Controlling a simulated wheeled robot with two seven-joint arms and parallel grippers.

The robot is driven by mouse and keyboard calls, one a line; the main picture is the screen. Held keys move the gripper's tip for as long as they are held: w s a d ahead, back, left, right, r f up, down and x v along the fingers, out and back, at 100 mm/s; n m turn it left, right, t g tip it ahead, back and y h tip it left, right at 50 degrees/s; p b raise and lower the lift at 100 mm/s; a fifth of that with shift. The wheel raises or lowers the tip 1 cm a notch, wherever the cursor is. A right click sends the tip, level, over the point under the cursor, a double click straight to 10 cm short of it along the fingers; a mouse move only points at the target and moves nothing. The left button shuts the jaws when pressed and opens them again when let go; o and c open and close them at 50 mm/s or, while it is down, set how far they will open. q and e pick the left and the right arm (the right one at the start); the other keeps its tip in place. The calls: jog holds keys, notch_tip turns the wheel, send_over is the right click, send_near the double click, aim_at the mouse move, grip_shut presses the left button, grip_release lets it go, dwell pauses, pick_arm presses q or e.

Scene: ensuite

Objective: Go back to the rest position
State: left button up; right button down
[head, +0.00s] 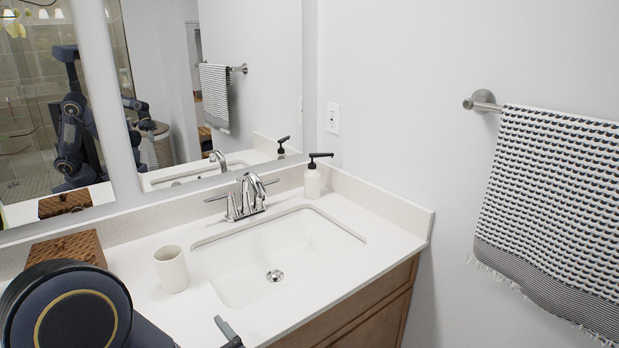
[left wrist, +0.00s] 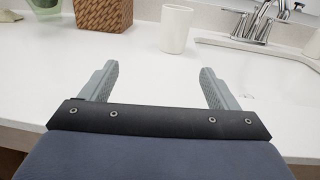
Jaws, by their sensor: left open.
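My left gripper (left wrist: 160,88) is open and empty in the left wrist view, its two grey fingers apart over the white counter (left wrist: 60,84). In the head view my left arm comes in at the lower left, and a grey fingertip of the left gripper (head: 228,331) shows at the counter's front edge. A white cup (head: 171,268) stands upright on the counter left of the sink. The cup also shows beyond the fingers in the left wrist view (left wrist: 176,29), apart from them. My right gripper is not in view.
The sink (head: 285,252) with a chrome faucet (head: 246,197) is right of the cup. A soap dispenser (head: 312,178) stands behind it. A woven box (head: 68,249) is at the left. A patterned towel (head: 553,215) hangs on the right wall. A green glass item (left wrist: 43,5) shows.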

pick_arm(q)
jog(key=s+a+n+g, duration=0.2)
jog(key=a, duration=0.1)
jog(key=s+a+n+g, duration=0.2)
jog(key=a+n+g, duration=0.1)
jog(key=s+a+n+g+y+p, duration=0.1)
jog(key=s+a+n+g, duration=0.1)
jog(key=s+a, duration=0.1)
jog(key=shift+s+a+n+g, duration=0.1)
jog(key=shift+a+n+g, duration=0.2)
jog(key=shift+a+g, duration=0.15)
jog(key=s+d+f+n+g+h+p, duration=0.25)
jog(key=s+n+g+h, duration=0.25)
jog(key=s+n+h, duration=0.7)
jog(key=d+r+n+t+h+p, duration=0.1)
jog(key=d+r+n+t+h, duration=0.3)
jog(key=n, duration=0.5)
notch_tip(320, 180, up, 3)
jog(key=d+t, duration=0.1)
jog(key=d, duration=0.1)
jog(key=shift+w+d+r, duration=0.15)
jog(key=shift+d, duration=0.25)
jog(key=shift+t, duration=0.25)
